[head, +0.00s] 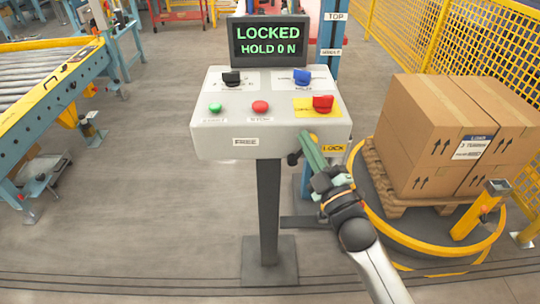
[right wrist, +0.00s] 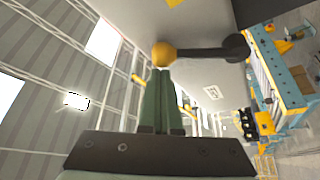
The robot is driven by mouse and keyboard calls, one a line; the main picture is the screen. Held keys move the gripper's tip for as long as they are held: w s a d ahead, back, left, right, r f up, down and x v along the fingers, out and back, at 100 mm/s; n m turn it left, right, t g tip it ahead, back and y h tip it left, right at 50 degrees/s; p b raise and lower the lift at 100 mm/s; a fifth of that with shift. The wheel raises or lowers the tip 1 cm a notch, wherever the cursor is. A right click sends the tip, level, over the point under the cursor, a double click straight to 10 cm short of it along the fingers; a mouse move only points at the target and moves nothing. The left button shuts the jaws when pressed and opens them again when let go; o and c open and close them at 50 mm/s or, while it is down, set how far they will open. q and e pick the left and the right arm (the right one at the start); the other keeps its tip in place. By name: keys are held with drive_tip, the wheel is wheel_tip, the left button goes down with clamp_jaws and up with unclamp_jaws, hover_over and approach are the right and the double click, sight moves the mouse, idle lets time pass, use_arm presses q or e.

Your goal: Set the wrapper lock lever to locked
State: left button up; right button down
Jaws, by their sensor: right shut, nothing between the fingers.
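The wrapper lock lever (right wrist: 205,53) is a dark bar with a round black hub and a yellow knob (right wrist: 163,54). In the head view the yellow knob (head: 313,138) is partly hidden behind my fingers, on the side of the yellow LOCK label (head: 334,148). The white FREE label (head: 246,142) is further left. The display (head: 268,41) reads LOCKED, HOLD 0 N. My right gripper (head: 306,140) has its green fingers shut and empty. In the right wrist view its fingertips (right wrist: 161,75) are right at the knob; I cannot tell whether they touch. My left gripper is out of view.
The grey control box (head: 215,140) carries a black knob (head: 232,78), a blue knob (head: 302,76), a red switch (head: 323,104), and green and red buttons. Cartons (head: 430,130) on a pallet stand at right by a yellow fence. A roller conveyor (head: 45,80) is at left.

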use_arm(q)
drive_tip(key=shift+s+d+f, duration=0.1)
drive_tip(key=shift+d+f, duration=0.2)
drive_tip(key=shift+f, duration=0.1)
use_arm(e)
drive_tip(key=shift+d+f+m+t, duration=0.15)
drive_tip(key=shift+d+m+t, duration=0.2)
drive_tip(key=shift+m, duration=0.25)
use_arm(q)
drive_tip(key=shift+b, duration=0.3)
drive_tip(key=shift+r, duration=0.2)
